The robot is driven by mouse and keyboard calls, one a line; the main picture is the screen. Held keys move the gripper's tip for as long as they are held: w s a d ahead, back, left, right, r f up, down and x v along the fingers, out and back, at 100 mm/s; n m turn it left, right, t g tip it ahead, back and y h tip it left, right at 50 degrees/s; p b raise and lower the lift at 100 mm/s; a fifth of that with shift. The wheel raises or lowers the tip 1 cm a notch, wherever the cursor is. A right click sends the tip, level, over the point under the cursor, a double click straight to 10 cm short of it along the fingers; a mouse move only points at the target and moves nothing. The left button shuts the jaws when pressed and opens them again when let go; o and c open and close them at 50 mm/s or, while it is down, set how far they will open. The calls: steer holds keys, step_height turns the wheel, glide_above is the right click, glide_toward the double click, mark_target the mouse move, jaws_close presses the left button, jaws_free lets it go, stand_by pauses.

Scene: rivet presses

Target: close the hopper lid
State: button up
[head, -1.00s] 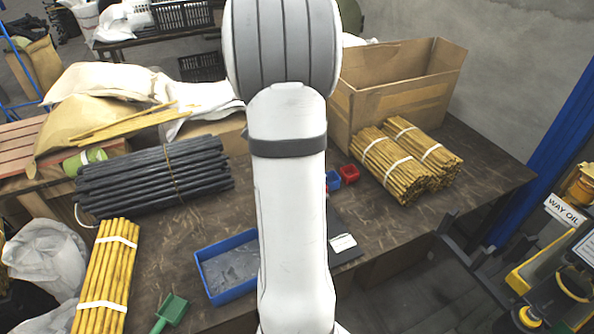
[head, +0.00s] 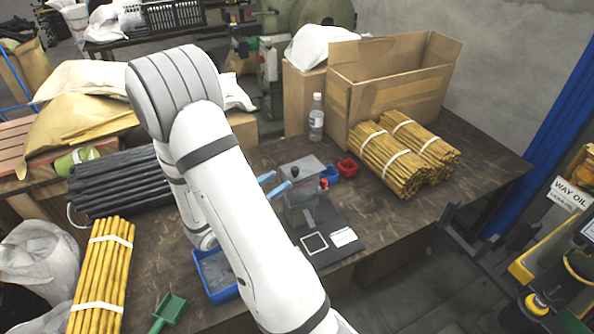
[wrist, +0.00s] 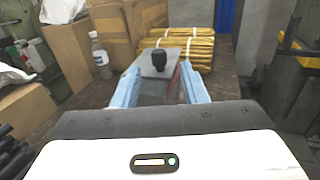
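The press with its hopper (head: 299,212) stands on the dark base plate on the bench. Its lid (head: 307,165) is a grey plate with a black knob (head: 295,172). The lid seems tilted up, its knob side facing my gripper; the exact angle is hard to tell. In the wrist view the lid (wrist: 174,56) and knob (wrist: 158,57) show ahead, between the lines of the fingers. My gripper (head: 274,184) has two pale blue fingers, spread apart and empty, just left of the lid. It also shows in the wrist view (wrist: 160,84). The hopper's inside is hidden.
A blue bin (head: 330,173) and a red bin (head: 347,168) sit right behind the press. A bottle (head: 316,118), cardboard box (head: 400,95) and bundled yellow rods (head: 388,165) stand beyond. A blue tray (head: 213,276) lies at the front left, partly under my arm.

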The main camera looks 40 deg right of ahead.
mark_target(292, 171)
steer(key=shift+w+d+p, duration=0.25)
steer(key=shift+d+p, duration=0.15)
steer(key=shift+d, duration=1.5)
steer(key=shift+w+d+p, duration=0.2)
steer(key=shift+d+p, duration=0.15)
steer(key=shift+d, duration=1.55)
steer(key=shift+c, duration=0.5)
jaws_close()
